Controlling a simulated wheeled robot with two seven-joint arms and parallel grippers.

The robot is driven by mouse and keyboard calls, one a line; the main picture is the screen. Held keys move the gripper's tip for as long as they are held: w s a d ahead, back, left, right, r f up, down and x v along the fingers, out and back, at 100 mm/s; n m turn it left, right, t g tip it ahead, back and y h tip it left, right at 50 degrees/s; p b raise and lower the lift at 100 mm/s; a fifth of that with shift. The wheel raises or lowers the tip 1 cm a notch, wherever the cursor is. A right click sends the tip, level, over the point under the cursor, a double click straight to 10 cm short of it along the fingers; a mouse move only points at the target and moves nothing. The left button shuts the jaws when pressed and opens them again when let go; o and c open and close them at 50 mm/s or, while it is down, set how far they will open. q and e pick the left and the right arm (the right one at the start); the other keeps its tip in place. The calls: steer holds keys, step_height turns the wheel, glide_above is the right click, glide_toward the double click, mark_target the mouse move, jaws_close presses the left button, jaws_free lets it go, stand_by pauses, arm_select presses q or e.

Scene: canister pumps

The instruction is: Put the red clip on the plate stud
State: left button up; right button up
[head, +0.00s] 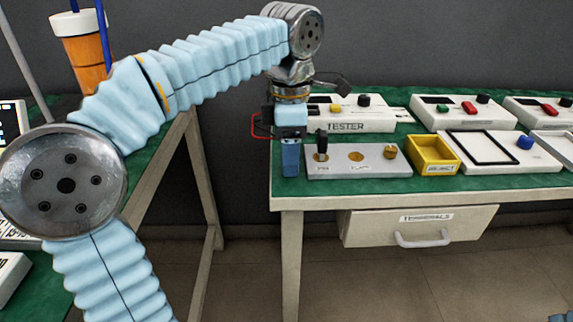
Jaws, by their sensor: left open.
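The light grey plate (340,172) lies on the green bench top near its left end. A black clip (321,144) stands upright at the plate's left post. A round brass-coloured pad (356,156) is at the plate's middle, and a brass stud (390,152) is at its right. My left gripper (291,172) points down just left of the plate, open. A thin red outline (253,125) shows beside and behind it; I cannot tell whether it is the red clip or its lead. The gripper hides what lies behind it. My right gripper is out of view.
A white tester box (375,116) stands behind the plate. A yellow bin (433,155) is right of it, then a white panel with a black frame (500,165). More devices with red and green switches stand behind. A drawer (420,227) hangs under the bench.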

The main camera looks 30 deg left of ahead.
arm_select(q)
steer(key=shift+f, duration=0.95)
steer(key=shift+c, duration=0.4)
jaws_close()
